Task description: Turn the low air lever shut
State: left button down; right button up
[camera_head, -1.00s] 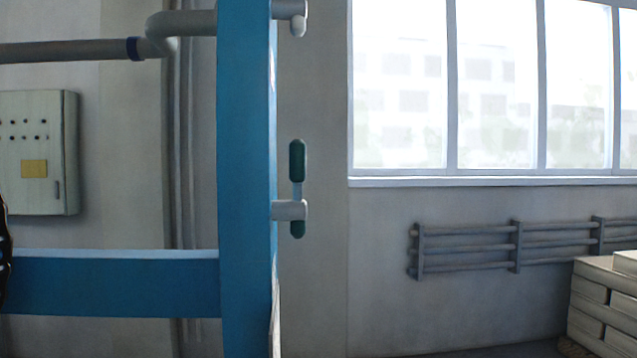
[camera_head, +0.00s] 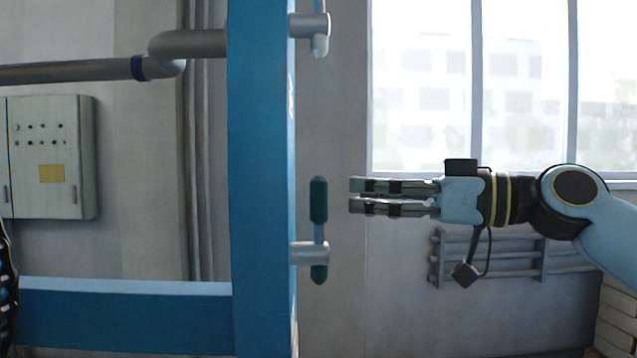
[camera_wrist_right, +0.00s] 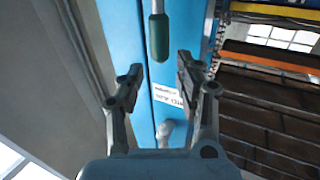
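The low air lever (camera_head: 318,200) has a dark green grip standing upright above a grey stub (camera_head: 308,253) on the right side of the blue post. A short green end shows below the stub. My right gripper (camera_head: 352,196) points left at the height of the green grip, with a gap between them in the head view. In the right wrist view a green grip (camera_wrist_right: 159,38), apparently the same lever, shows beyond the open, empty fingers (camera_wrist_right: 158,82). My left gripper is not clearly seen; only a dark part shows at the head view's left edge.
The blue post (camera_head: 262,180) and crossbar (camera_head: 130,315) stand left of the lever. Another lever (camera_head: 320,42) is partly visible above. A grey control box (camera_head: 50,155) and pipes are behind. A label (camera_wrist_right: 167,97) is on the blue surface in the wrist view.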

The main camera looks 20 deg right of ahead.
aim_at(317, 191)
jog(key=p+x, duration=0.3)
jog(key=x, duration=0.5)
jog(key=shift+w, duration=0.1)
grip_shut()
jog(key=shift+w+a+f, duration=0.15)
jog(key=shift+w+a, duration=0.05)
jog(key=shift+a, duration=0.1)
dwell(0.5)
